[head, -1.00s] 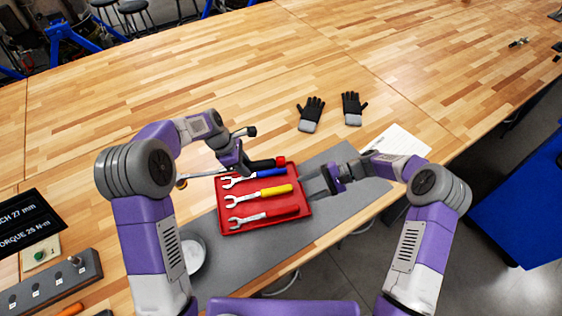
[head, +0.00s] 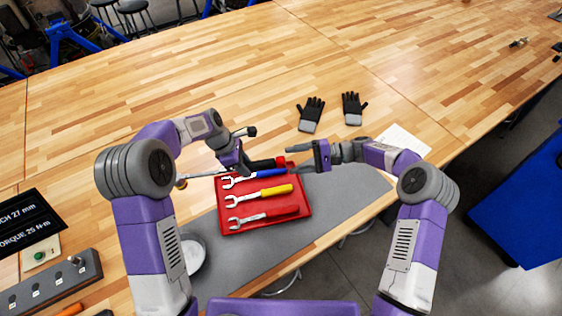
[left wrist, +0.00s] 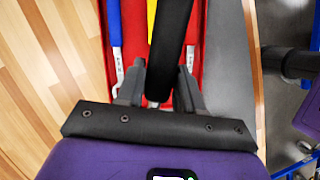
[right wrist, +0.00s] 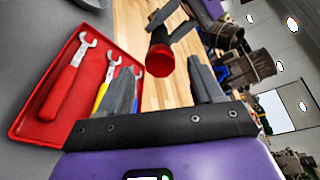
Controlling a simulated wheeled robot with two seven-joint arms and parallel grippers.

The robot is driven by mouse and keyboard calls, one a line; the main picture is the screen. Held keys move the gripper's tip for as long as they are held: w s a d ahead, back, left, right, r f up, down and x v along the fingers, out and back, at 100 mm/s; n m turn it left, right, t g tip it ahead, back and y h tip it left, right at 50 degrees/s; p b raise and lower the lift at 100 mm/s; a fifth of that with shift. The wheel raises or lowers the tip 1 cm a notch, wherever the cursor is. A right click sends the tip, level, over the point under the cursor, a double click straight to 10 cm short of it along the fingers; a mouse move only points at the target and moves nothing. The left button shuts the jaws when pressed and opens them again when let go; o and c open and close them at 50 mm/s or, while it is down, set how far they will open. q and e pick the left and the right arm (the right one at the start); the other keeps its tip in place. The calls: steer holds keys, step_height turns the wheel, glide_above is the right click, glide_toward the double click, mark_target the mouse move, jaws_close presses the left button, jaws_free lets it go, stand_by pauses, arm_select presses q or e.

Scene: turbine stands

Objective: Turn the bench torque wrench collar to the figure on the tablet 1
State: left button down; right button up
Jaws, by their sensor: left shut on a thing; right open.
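The torque wrench has a black handle (head: 264,164) with a red collar (head: 281,161) at its right end and a metal shaft (head: 205,172) to the left. My left gripper (head: 243,168) is shut on it above the tray's back edge; the black grip also shows in the left wrist view (left wrist: 173,35). My right gripper (head: 300,158) is open, just right of the collar. In the right wrist view the red collar (right wrist: 160,60) shows end-on between the open fingers, apart from them. The tablet (head: 28,222), partly cut off, reads "TORQUE 25 N·m" and "CH 27 mm".
A red tray (head: 262,226) with blue, yellow and red wrenches lies on a grey mat (head: 345,190). Black gloves (head: 311,115) and a white paper (head: 404,140) lie behind. A round white dish (head: 191,256) and a grey control box (head: 50,283) are at the left.

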steer(key=shift+s+a+f, duration=0.1)
steer(key=shift+a+f, duration=0.1)
steer(key=shift+a, duration=0.85)
steer(key=shift+c, duration=0.5)
steer(key=c, duration=1.1)
steer(key=n, duration=1.7)
steer(key=shift+d+f, duration=0.1)
steer(key=o, duration=1.4)
steer(key=shift+w+d+r, duration=0.1)
steer(key=shift+d+r, duration=0.1)
steer(key=shift+d, duration=0.6)
steer(key=shift+w+d+r, duration=0.1)
steer(key=shift+d+r, duration=0.05)
steer(key=shift+d, duration=0.7)
steer(key=shift+d+r, duration=0.2)
steer(key=shift+d, duration=0.6)
